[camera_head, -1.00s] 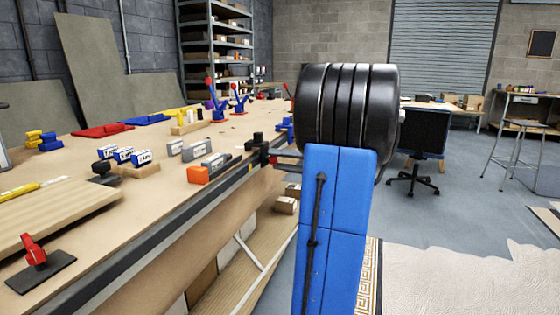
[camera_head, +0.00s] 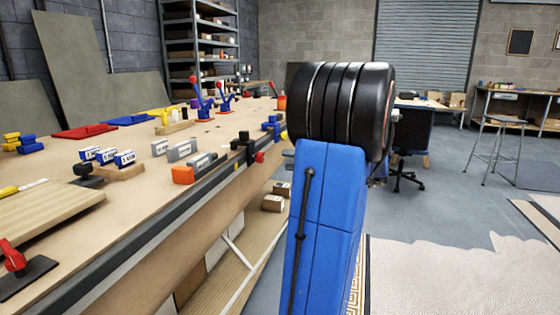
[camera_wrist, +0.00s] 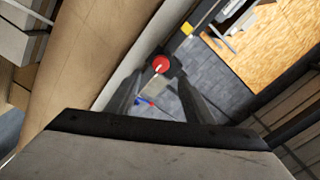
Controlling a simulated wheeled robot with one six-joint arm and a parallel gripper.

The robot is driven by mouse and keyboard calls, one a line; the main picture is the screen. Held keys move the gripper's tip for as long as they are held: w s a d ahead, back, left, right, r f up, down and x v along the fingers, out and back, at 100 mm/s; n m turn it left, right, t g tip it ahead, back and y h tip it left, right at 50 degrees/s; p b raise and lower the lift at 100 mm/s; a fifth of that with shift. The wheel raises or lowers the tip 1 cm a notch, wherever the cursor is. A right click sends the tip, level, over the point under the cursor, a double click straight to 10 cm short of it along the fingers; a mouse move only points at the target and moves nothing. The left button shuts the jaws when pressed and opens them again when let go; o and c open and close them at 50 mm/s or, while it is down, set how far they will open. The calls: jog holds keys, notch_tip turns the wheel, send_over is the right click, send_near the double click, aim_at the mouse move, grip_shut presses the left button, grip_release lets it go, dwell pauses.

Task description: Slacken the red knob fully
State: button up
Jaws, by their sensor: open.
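A red knob (camera_head: 260,157) sits on a black clamp-like fixture (camera_head: 243,147) at the front edge of the workbench in the head view. In the wrist view the round red knob (camera_wrist: 161,64) shows a pale streak on its face and lies ahead of my gripper (camera_wrist: 158,84). My gripper is open, with its two dark fingers left and right of the line to the knob. I see no contact; the exact gap is hard to judge. In the head view my blue and black arm hides most of the gripper. Another red handle (camera_head: 12,256) stands on a black plate at the lower left.
The workbench (camera_head: 150,222) runs along the left. An orange-ended grey block (camera_head: 184,174) and a blue fixture (camera_head: 271,127) lie near the red knob. Blue-and-white blocks (camera_head: 124,158) stand farther left. Open floor (camera_head: 455,215) lies to the right, with a black chair (camera_head: 408,150) behind.

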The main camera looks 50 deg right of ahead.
jog(key=v, duration=0.8)
dwell(0.4)
jog(key=w+a+f+n+g+y, duration=0.1)
jog(key=w+a+f+g, duration=0.15)
jog(key=a, duration=0.55)
jog(key=w+a+f+g, duration=0.2)
jog(key=w+a+g, duration=0.1)
jog(key=a, duration=0.6)
jog(key=w+a+f+n+g+y, duration=0.1)
jog(key=w+a+f+g, duration=0.15)
jog(key=a, duration=0.55)
jog(key=s+a+f+n+g+h, duration=0.2)
jog(key=s+a+f+h, duration=0.2)
jog(key=a, duration=0.5)
jog(key=s+a+f+n+g+h, duration=0.1)
jog(key=s+a+f+n+h, duration=0.2)
jog(key=s+a, duration=0.5)
jog(key=shift+a+f+g+h, duration=0.4)
jog(key=shift+a+f+h, duration=0.45)
jog(key=shift+f, duration=0.45)
